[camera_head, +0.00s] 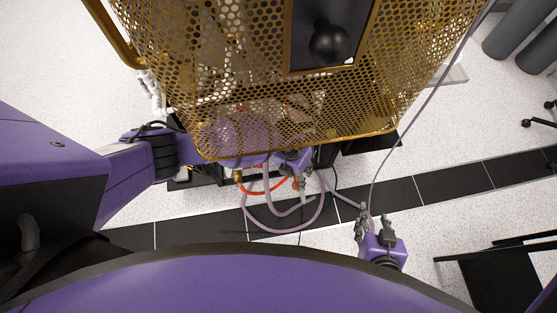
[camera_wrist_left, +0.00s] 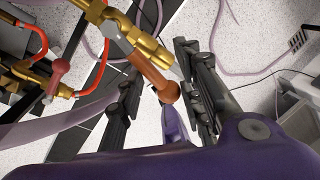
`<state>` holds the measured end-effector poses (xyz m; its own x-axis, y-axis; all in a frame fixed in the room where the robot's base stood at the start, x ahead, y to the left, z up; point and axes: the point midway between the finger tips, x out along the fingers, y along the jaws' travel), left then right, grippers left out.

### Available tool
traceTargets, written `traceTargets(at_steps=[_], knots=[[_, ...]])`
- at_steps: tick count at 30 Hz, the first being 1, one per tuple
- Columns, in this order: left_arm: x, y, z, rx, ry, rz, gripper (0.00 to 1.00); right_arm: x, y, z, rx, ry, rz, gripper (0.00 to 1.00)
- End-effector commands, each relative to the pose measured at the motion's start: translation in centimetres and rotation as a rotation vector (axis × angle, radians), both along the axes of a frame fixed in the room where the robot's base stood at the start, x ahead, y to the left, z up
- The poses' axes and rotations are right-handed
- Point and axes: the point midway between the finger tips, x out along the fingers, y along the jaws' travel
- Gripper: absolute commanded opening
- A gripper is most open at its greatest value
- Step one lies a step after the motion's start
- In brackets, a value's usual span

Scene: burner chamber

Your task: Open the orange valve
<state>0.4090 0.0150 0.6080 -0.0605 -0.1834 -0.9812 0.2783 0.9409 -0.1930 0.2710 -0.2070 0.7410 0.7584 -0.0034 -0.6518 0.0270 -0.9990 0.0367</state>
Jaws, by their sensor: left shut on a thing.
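The orange valve's handle (camera_wrist_left: 150,70) is an orange-brown lever with a rounded end, joined to a brass fitting (camera_wrist_left: 148,42) in the left wrist view. My left gripper (camera_wrist_left: 160,95) has one dark finger on each side of the lever's end and is shut on it. In the head view my left arm reaches under the perforated golden cage, and most of the left gripper and valve are hidden or too small to make out.
The golden cage (camera_head: 225,70) hangs over the work area. Pale purple hoses (camera_head: 270,225) loop over the floor. A black chair or stand (camera_head: 495,280) is at the lower right.

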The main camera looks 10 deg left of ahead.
Motion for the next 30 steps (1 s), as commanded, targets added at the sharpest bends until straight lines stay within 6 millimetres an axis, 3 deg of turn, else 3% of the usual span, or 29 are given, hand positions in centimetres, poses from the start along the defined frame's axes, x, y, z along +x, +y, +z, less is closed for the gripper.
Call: traceTargets(at_steps=[1,21,22,29,30], knots=[[0.7,-1.1,0.8,-0.019,-0.018,0.011,0.15,0.3,0.0,0.4,0.000,-0.008,0.000,0.40],[1.6,-1.9,0.9,-0.018,-0.023,0.122,0.17,1.0,-0.1,1.5,-0.001,-0.027,0.000,0.40],[1.6,-1.9,0.9,-0.017,-0.024,0.126,0.37,1.0,-0.1,1.4,-0.001,-0.027,0.000,0.40],[1.4,-1.6,0.6,-0.012,-0.018,0.124,0.67,0.9,0.0,1.3,0.000,-0.024,0.000,0.40],[1.3,-1.5,0.5,-0.011,-0.016,0.125,0.67,0.9,0.0,1.3,0.000,-0.024,0.000,0.40]])
